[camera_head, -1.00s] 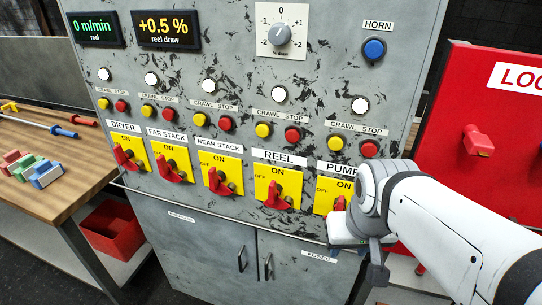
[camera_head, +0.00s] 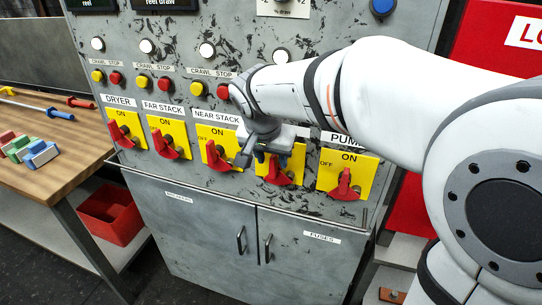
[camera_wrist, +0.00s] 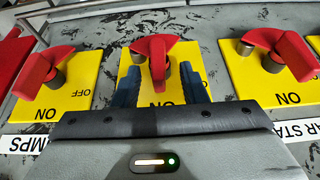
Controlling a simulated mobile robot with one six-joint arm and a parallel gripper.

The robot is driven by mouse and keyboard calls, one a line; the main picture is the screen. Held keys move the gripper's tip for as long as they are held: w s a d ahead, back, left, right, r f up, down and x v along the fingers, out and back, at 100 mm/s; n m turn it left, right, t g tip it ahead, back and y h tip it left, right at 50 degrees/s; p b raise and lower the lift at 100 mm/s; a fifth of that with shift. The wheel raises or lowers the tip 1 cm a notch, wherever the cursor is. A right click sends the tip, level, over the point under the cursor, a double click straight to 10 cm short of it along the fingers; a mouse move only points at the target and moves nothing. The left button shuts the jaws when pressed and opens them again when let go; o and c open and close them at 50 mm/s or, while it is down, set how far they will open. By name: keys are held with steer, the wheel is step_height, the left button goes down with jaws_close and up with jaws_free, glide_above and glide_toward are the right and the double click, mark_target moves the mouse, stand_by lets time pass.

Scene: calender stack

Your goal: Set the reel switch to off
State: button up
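The reel switch is a red handle on a yellow plate. In the wrist view, which is upside down, its handle (camera_wrist: 158,62) is in the middle and its bar runs toward the word ON. Its OFF mark is hidden. In the head view, the yellow plate (camera_head: 292,178) shows partly behind my gripper (camera_head: 264,158). In the wrist view, my gripper (camera_wrist: 161,86) is open. Its two dark blue fingers stand on either side of the handle, with a gap on each side.
The pumps switch (camera_wrist: 42,72) and the near stack switch (camera_wrist: 282,50) flank the reel switch closely. In the head view, dryer (camera_head: 122,136) and far stack (camera_head: 168,143) switches lie farther left. Crawl and stop buttons sit above. A wooden bench (camera_head: 60,175) stands at left.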

mark_target(276, 172)
steer(key=shift+x, duration=1.5)
steer(key=shift+c, duration=0.3)
jaws_close()
